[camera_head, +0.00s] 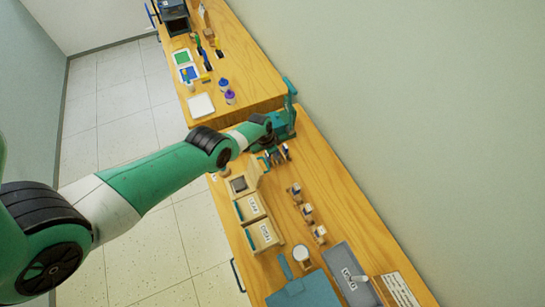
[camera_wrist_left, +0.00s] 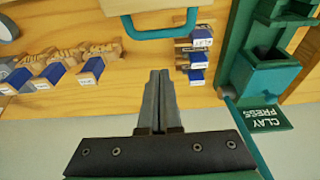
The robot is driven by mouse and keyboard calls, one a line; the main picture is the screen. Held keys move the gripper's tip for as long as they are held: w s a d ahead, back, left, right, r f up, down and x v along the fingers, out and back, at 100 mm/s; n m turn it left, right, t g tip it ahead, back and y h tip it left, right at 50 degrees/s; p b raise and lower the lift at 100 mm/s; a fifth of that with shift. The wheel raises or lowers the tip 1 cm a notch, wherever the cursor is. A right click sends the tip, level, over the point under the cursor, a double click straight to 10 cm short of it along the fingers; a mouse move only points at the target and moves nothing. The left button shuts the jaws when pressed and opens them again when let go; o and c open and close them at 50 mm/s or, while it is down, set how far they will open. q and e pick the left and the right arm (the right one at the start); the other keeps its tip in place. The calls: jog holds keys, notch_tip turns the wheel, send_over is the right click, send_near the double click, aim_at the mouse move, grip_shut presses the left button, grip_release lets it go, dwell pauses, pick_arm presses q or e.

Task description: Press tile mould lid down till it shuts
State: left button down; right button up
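What looks like the tile mould (camera_head: 238,184) is a small pale box with a dark square inset, on the wooden bench just below my left gripper in the head view. A pale panel (camera_head: 252,174) stands tilted beside it and appears to be its raised lid. A teal handle (camera_wrist_left: 166,32) shows at the top of the left wrist view, beyond the fingertips; I cannot tell for certain that it belongs to the lid. My left gripper (camera_wrist_left: 158,74) has its fingers together with nothing between them, apart from the handle. My right gripper is out of view.
A green clay press (camera_wrist_left: 268,72) stands at the right in the left wrist view, close to the gripper. Small blue-and-wood stamps (camera_wrist_left: 55,70) stand in a row at the left. Labelled pale boxes (camera_head: 262,235) and a teal board (camera_head: 303,291) lie further along the bench.

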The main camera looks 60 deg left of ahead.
pick_arm(q)
jog(key=b+x, duration=0.7)
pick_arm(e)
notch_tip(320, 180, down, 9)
pick_arm(q)
jog(key=s+r+p, duration=0.1)
jog(key=s+p, duration=0.1)
jog(key=p, duration=0.1)
jog(key=s+r+p, duration=0.2)
jog(key=p, duration=0.2)
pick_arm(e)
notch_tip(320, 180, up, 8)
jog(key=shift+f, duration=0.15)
pick_arm(q)
jog(key=shift+p, duration=0.35)
jog(key=shift+s+r+t+p, duration=0.15)
jog(key=shift+r+t+p, duration=0.15)
jog(key=shift+p, duration=0.25)
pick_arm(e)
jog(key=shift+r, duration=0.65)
